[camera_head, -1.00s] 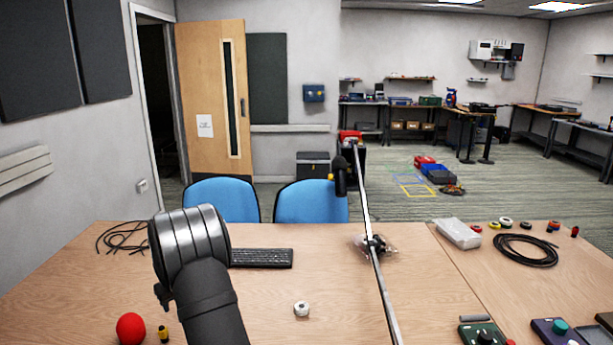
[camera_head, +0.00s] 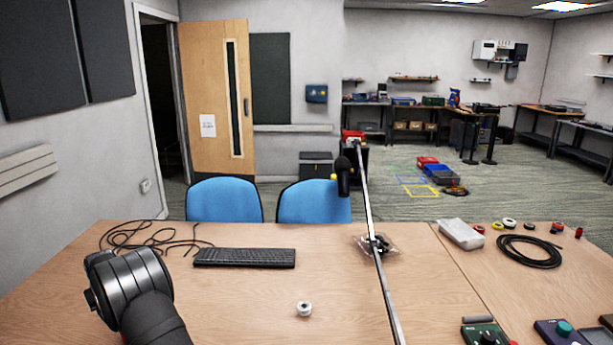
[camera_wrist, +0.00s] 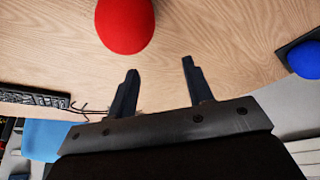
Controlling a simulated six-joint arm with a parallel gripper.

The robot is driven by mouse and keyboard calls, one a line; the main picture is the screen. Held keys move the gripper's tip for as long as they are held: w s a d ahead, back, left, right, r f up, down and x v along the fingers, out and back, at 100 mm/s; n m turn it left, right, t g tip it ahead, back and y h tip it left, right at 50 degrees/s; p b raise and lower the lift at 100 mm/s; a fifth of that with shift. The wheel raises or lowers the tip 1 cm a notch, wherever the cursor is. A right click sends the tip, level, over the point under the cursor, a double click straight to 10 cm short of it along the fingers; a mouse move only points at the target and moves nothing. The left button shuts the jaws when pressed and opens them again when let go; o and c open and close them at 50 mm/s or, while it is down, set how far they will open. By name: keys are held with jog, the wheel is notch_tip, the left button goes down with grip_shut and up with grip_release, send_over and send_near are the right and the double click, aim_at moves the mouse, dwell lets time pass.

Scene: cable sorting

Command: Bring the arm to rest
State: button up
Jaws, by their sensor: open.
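My gripper (camera_wrist: 158,82) shows in the wrist view with its two dark fingers apart and nothing between them. A red ball (camera_wrist: 125,22) lies on the wooden table beyond the fingertips, apart from them. In the head view my arm rises at the lower left over the table (camera_head: 240,300); the gripper itself is not visible there. A sliver of red shows at the base of my arm in that view, mostly hidden behind it.
A black keyboard (camera_head: 245,257) and a loose black cable (camera_head: 150,240) lie near my arm. A white roll (camera_head: 304,309) sits mid-table. A thin pole (camera_head: 372,230) crosses the view. A coiled cable (camera_head: 529,251) lies at right. A blue round object (camera_wrist: 304,58) shows in the wrist view.

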jog(key=s+a+f, duration=0.3)
jog(key=a+f, duration=0.1)
jog(key=a, duration=0.5)
jog(key=shift+s+f, duration=0.15)
jog(key=shift+s, duration=0.25)
jog(key=shift+c, duration=0.7)
